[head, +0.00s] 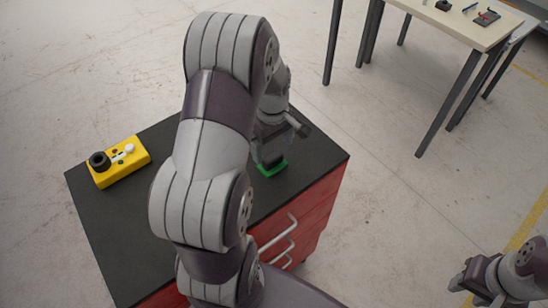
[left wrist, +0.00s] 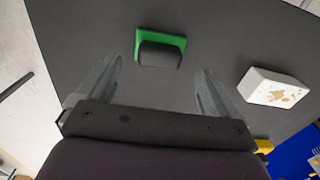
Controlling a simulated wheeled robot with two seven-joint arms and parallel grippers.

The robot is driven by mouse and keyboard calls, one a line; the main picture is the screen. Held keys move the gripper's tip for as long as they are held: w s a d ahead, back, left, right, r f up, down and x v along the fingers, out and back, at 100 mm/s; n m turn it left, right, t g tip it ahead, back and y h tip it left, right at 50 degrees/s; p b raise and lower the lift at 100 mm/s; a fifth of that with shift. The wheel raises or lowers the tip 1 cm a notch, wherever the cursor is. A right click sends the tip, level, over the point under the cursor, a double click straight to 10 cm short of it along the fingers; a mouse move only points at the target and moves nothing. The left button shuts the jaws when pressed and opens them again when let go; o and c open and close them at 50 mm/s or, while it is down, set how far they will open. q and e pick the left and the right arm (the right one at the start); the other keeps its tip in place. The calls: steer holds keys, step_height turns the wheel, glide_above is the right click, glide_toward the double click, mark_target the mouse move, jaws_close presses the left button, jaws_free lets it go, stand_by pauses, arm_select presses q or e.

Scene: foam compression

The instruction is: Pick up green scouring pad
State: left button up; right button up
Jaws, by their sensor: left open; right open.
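The green scouring pad (head: 270,172) lies on the dark top of the red cabinet, near its right edge, partly hidden by my left arm in the head view. In the left wrist view the green pad (left wrist: 178,40) shows with a dark grey block on it or against its near side. My left gripper (head: 276,142) is above and close to the pad. Its fingers (left wrist: 160,68) are spread wide and empty, with the pad ahead between them. My right gripper (head: 464,290) is open and empty, away from the cabinet at the lower right.
A yellow block (head: 124,167) with a black ring and small parts sits on the cabinet's left side. A white box (left wrist: 274,88) with brown marks is right of the pad in the left wrist view. The cabinet (head: 312,210) has drawer handles. A table (head: 460,22) stands far right.

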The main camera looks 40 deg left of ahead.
mark_target(272, 157)
arm_select(q)
steer(key=shift+s+f+p, duration=0.2)
steer(key=shift+f, duration=0.3)
steer(key=shift+s+f+p, duration=0.2)
steer(key=shift+f, duration=0.3)
steer(key=f, duration=0.3)
steer(key=shift+w+a, duration=0.1)
steer(key=shift+w, duration=0.3)
steer(key=shift+w+f, duration=0.15)
steer(key=shift+f, duration=0.25)
steer(key=shift+s+r, duration=0.1)
steer(key=shift+s, duration=0.15)
steer(key=c, duration=1)
steer(key=shift+c, duration=0.3)
arm_select(e)
steer(key=shift+s+r, duration=0.3)
steer(key=shift+r, duration=0.4)
